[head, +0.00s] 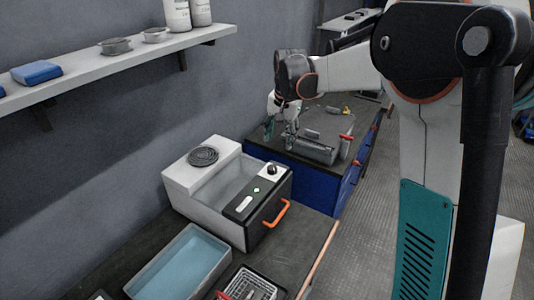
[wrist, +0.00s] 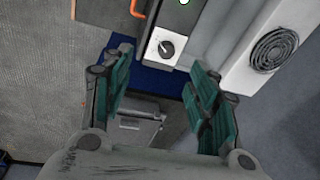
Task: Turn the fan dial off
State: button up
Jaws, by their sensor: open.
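The fan dial (head: 272,169) is a dark round knob on a small white plate, at the far end of the dark control panel of a white box unit (head: 183,178). In the wrist view the dial (wrist: 166,47) shows a pale pointer mark, just beyond and between my fingertips. The round fan grille (head: 204,156) sits on the box's rear ledge; it also shows in the wrist view (wrist: 273,49). My gripper (head: 279,137) is open and empty, beyond the box over the blue cabinet. Its teal fingers (wrist: 158,75) are apart and do not appear to touch the dial.
The panel has a lit green indicator (head: 257,190) and an orange handle (head: 276,214) on its front. A grey device (head: 316,151) lies on the blue cabinet (head: 293,179) below my gripper. A blue-lined tray (head: 180,264) and a wire basket (head: 252,286) stand nearer. A wall shelf (head: 125,67) hangs at left.

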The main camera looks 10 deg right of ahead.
jog(key=m+g+p, duration=0.1)
jog(key=m+p, duration=0.1)
jog(key=p, duration=0.1)
send_over(272, 168)
jog(key=s, duration=0.1)
notch_tip(272, 168, down, 4)
jog(key=f, duration=0.5)
jog(key=f+b, duration=0.1)
jog(key=f, duration=0.4)
jog(key=w+f, duration=0.1)
jog(key=f, duration=0.4)
jog(key=shift+f+b, duration=0.1)
jog(key=shift+b, duration=0.25)
jog(key=c, duration=1.1)
